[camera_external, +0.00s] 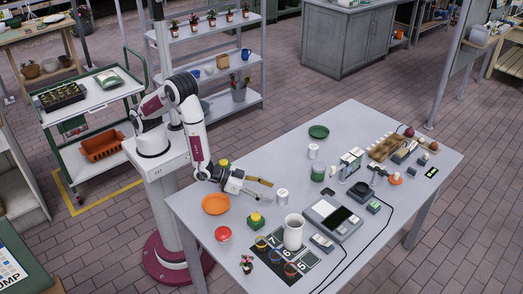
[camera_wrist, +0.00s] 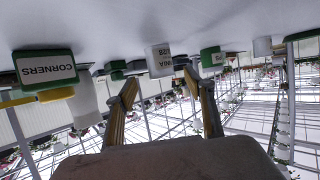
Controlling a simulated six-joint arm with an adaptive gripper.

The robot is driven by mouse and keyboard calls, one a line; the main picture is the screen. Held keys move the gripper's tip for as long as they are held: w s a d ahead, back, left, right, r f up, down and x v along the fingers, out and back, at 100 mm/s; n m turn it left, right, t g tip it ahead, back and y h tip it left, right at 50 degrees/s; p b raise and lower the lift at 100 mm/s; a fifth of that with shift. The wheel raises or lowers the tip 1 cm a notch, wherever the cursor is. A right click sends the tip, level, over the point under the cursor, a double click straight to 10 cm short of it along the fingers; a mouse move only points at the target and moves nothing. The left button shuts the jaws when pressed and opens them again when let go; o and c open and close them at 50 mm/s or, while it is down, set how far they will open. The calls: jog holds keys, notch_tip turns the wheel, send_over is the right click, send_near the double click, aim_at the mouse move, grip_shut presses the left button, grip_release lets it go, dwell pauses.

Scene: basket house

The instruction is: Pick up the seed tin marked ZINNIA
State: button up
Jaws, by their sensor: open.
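A white seed tin (camera_external: 282,195) stands upright on the grey table, just beyond my fingertips. In the wrist view, which is upside down, a white tin (camera_wrist: 159,60) stands between and beyond the fingers. Its inverted label is partly readable and seems to end in "NIA", which fits ZINNIA. My gripper (camera_external: 265,190) is low over the table's near-left part and reaches toward the tin. In the wrist view my gripper (camera_wrist: 161,84) has its fingers spread, with nothing between the tips.
An orange plate (camera_external: 215,204), a red-lidded tub (camera_external: 223,235), a green-and-yellow item (camera_external: 257,220) and a white pitcher (camera_external: 293,232) stand nearby. Another white tin (camera_external: 313,151) and a green-banded jar (camera_external: 318,173) stand farther back.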

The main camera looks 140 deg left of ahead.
aim_at(283, 195)
jog(key=shift+x, duration=0.85)
jog(key=shift+a, duration=0.15)
jog(key=shift+x, duration=2.5)
jog(key=shift+r, duration=0.15)
jog(key=c, duration=1.2)
